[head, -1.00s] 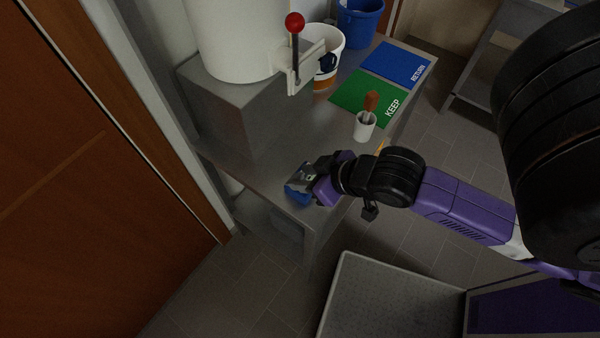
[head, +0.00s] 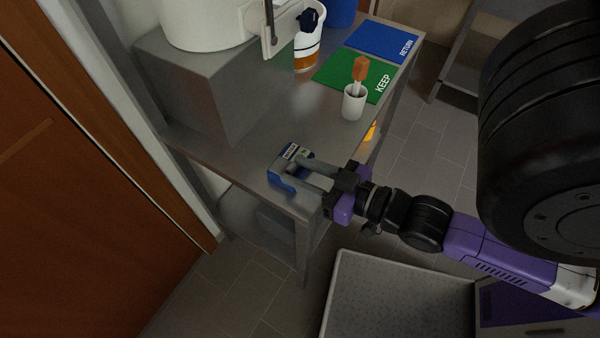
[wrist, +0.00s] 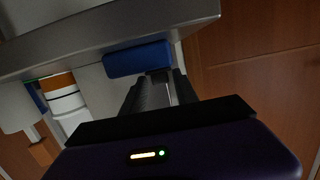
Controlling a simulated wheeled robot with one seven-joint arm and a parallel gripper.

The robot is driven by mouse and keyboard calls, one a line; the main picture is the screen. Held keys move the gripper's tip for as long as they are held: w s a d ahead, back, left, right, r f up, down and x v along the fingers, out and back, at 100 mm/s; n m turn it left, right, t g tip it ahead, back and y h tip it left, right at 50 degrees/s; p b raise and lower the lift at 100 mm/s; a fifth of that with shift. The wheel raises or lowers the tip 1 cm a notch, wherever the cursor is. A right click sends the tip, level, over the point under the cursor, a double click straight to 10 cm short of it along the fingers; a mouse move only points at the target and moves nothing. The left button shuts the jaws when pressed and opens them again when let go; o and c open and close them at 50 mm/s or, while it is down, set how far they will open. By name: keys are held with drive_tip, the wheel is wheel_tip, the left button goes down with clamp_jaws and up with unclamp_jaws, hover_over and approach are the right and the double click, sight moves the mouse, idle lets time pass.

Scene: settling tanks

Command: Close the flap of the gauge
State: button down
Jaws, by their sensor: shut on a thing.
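The gauge (head: 282,181) is a small blue device with a grey, labelled upper part, at the near left corner of the grey metal table. In the wrist view its blue body (wrist: 138,58) shows just past the fingertips, by the table edge. My gripper (head: 305,174) reaches in from the right, its two grey fingers spaced apart and shut on the gauge. The fingers also show in the wrist view (wrist: 160,90). The fingers partly cover the gauge, and I cannot tell the flap from the body or how far it stands open.
A white cup (head: 354,103) with an orange-handled tool stands behind my gripper. Green KEEP (head: 345,78) and blue RETURN (head: 383,42) mats lie farther back. A grey block (head: 205,90) carries a white tank (head: 200,20). An orange-banded white container (head: 306,55) stands near it.

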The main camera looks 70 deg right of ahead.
drive_tip(key=shift+f, duration=0.15)
drive_tip(key=c, duration=1.2)
unclamp_jaws()
drive_tip(key=shift+s, duration=0.15)
drive_tip(key=v, duration=0.7)
drive_tip(key=shift+s+b, duration=0.3)
drive_tip(key=shift+b, duration=0.05)
drive_tip(key=shift+a, duration=0.15)
drive_tip(key=w+a+n+y, duration=0.2)
drive_tip(key=a+n+y, duration=0.1)
drive_tip(key=a, duration=0.9)
drive_tip(key=shift+w+f+g+y, duration=0.15)
drive_tip(key=shift+f+g+y, duration=0.15)
drive_tip(key=shift+y, duration=0.4)
